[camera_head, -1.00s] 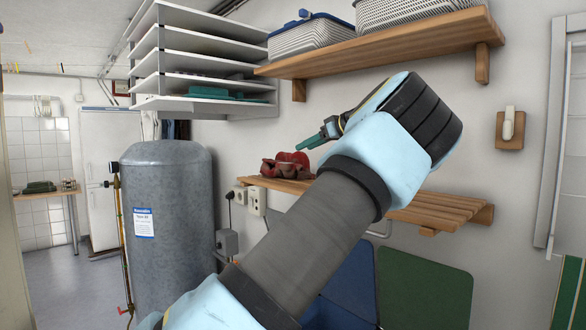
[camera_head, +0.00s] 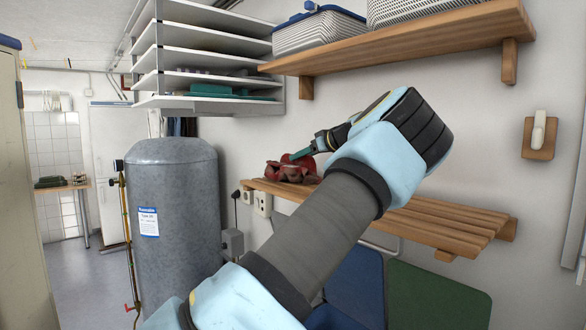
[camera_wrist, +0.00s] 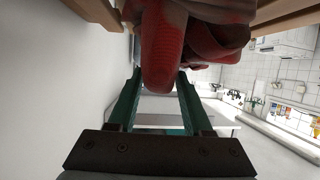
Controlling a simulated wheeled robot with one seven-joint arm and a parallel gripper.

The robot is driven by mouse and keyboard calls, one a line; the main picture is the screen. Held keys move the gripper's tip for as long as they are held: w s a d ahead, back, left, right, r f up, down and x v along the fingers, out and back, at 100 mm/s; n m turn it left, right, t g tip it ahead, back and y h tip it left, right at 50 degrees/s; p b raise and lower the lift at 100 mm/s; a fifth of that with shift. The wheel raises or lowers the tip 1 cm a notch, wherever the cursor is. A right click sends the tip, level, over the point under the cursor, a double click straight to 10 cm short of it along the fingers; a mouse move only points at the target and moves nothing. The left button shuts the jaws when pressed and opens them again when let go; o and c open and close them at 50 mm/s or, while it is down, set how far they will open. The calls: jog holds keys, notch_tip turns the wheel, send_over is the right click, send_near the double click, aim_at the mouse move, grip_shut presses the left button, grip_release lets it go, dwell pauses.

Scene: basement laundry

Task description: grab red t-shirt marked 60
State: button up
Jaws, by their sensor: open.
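The red t-shirt (camera_head: 285,171) lies crumpled at the left end of the lower slatted wooden shelf. No mark of 60 can be read on it. My gripper (camera_head: 297,156) is open at the right upper side of the cloth, its green finger overlapping it in the head view. In the wrist view the red cloth (camera_wrist: 163,50) fills the upper middle, with a fold hanging between the open fingertips (camera_wrist: 159,80). I cannot tell whether the fingers touch it.
The lower shelf (camera_head: 430,222) runs right along the wall, bare there. An upper shelf (camera_head: 400,45) with baskets hangs above my arm. A grey tank (camera_head: 175,210) stands left. White rack shelves (camera_head: 205,62) hang above it. Blue and green panels (camera_head: 435,298) stand below.

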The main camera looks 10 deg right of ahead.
jog(key=shift+p+x, duration=0.45)
jog(key=shift+x, duration=1)
jog(key=shift+c, duration=0.2)
grip_shut()
